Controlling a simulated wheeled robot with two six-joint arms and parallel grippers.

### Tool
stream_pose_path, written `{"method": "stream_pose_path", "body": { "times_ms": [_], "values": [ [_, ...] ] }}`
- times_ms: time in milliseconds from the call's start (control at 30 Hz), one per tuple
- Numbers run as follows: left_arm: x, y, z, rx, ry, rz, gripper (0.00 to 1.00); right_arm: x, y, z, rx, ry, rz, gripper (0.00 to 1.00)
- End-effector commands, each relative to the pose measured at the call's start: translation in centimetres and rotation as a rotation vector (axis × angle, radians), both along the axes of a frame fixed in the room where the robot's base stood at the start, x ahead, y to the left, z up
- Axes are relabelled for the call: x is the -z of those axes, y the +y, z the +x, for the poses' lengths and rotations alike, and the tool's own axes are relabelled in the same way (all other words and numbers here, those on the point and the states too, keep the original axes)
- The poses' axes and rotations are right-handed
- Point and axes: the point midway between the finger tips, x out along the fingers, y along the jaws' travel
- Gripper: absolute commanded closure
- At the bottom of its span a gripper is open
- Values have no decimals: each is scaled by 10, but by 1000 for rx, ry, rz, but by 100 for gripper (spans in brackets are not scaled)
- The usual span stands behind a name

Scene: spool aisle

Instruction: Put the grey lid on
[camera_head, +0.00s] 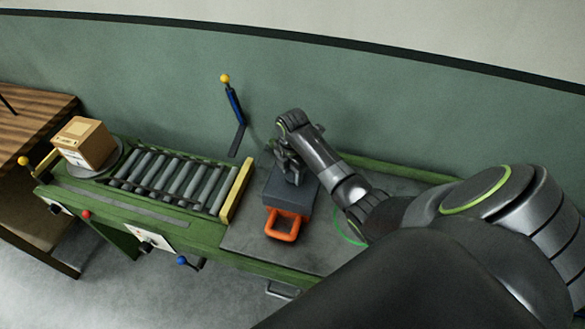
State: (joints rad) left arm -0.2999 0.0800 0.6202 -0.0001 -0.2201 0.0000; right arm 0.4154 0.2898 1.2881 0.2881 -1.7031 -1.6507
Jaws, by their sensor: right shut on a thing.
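The grey lid (296,199) is a dark slab on the grey top of the green bench, at the right of the rollers. An orange handle-like loop (285,226) sticks out at its near side, low down. My right gripper (289,174) is over the lid, pointing down, and is shut on it; the fingertips are partly hidden by the hand. What lies under the lid is mostly hidden, and I cannot tell whether the lid is seated or held just above. My left gripper is not in view.
A roller bed (170,181) with a yellow end bar (237,191) lies left of the lid. A cardboard box (84,143) stands on a round plate at the far left. A lever with a yellow knob (225,78) rises behind. Bare bench top (245,237) shows near the lid.

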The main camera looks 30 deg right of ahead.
Motion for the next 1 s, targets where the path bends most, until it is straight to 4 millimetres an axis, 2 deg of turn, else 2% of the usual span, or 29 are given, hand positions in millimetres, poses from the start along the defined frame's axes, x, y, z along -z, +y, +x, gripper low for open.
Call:
{"method": "stream_pose_path", "body": {
  "times_ms": [600,633,800,1000],
  "values": [
    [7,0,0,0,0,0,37,15,0,0,0,0,0,93],
    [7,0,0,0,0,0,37,15,0,0,0,0,0,57],
    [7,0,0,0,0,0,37,14,0,0,0,0,0,35],
    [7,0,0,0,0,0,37,14,0,0,0,-1,0,33]
  ]
}}
